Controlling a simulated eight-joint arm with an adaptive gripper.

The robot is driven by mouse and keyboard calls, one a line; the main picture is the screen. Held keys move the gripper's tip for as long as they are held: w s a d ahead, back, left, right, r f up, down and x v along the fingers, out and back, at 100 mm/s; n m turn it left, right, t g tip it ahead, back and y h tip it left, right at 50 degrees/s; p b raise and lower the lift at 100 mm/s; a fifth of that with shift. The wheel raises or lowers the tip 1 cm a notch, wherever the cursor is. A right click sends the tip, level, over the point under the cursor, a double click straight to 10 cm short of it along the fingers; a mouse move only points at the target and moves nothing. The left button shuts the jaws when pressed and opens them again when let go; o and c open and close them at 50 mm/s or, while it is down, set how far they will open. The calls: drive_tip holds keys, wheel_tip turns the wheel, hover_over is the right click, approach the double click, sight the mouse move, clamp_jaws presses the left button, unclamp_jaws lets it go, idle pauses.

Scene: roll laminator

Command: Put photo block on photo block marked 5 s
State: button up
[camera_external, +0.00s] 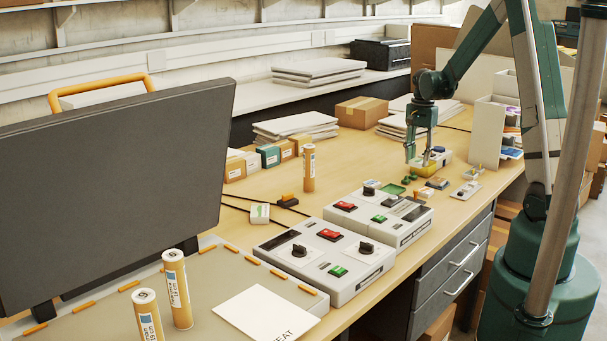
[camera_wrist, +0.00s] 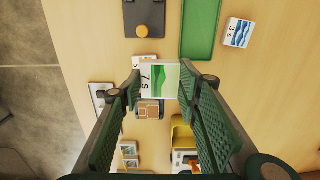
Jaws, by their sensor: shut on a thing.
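My gripper (camera_wrist: 160,88) is shut on a photo block marked 7 s (camera_wrist: 164,78), which has a green landscape picture. The block sits between the two fingertips. A second block marked 5 (camera_wrist: 137,64) shows only at its edge, mostly hidden behind the held block; I cannot tell whether the two touch. A block marked 3 s (camera_wrist: 238,32), with a blue picture, lies apart at the upper right of the wrist view. In the external view my gripper (camera_external: 418,160) points down over the far right of the table; the held block is too small to make out there.
A green tray (camera_wrist: 201,28) and a dark plate with an orange knob (camera_wrist: 151,31) lie beyond the blocks. A brown patterned block (camera_wrist: 150,109) and a yellow bin (camera_wrist: 181,132) are close by. Control boxes (camera_external: 327,255) stand on the bench.

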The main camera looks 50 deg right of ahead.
drive_tip(key=s+d, duration=0.2)
drive_tip(key=s, duration=0.1)
drive_tip(key=shift+s+r, duration=0.1)
drive_tip(key=shift+s, duration=0.1)
hover_over(425, 190)
drive_tip(key=shift+s+f, duration=0.1)
drive_tip(key=shift+f, duration=2.8)
drive_tip(key=shift+f, duration=0.15)
drive_tip(key=shift+f, duration=1.95)
drive_tip(key=shift+f, duration=0.2)
drive_tip(key=o, duration=0.9)
drive_tip(key=shift+r, duration=0.1)
